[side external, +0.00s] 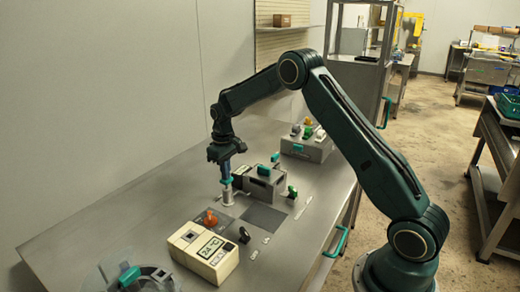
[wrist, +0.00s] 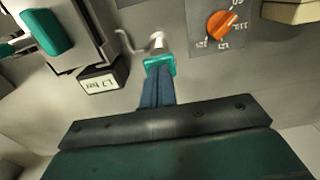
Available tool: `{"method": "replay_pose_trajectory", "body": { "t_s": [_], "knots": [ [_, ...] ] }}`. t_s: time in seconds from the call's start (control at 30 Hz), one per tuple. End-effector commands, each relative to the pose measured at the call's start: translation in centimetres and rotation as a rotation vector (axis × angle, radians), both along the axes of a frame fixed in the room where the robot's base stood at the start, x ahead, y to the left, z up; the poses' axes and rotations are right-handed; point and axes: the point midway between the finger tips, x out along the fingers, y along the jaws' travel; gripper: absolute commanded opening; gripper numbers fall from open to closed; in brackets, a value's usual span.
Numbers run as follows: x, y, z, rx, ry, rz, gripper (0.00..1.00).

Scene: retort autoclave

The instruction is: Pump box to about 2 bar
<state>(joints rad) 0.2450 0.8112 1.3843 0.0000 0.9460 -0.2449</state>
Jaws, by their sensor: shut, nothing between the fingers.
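The grey box (side external: 265,185) with a teal handle on top stands mid-table in the side view; part of it shows at upper left in the wrist view (wrist: 75,35). Its small display (wrist: 98,83) appears to read 1.7 bar. Beside the box is an upright pump with a pale body (side external: 227,196) and a teal top (wrist: 160,62). My gripper (side external: 227,178) points down over the pump. Its blue fingers are shut, with their tips at the teal top and nothing between them. Whether they press on it I cannot tell.
An orange dial (wrist: 222,24) is close to the pump. A cream unit with a 24 °C display (side external: 208,252) stands at the front. A grey block with coloured levers (side external: 305,145) is behind the box. Bare table (side external: 130,210) lies to the left.

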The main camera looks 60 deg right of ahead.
Motion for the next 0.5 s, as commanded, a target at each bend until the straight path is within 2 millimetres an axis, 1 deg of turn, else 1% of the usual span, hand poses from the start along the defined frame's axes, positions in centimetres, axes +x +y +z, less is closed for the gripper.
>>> {"method": "replay_pose_trajectory", "body": {
  "t_s": [0.5],
  "knots": [
    [-0.01,0.0,-0.88,0.0,0.001,0.0,0.0]
  ]
}}
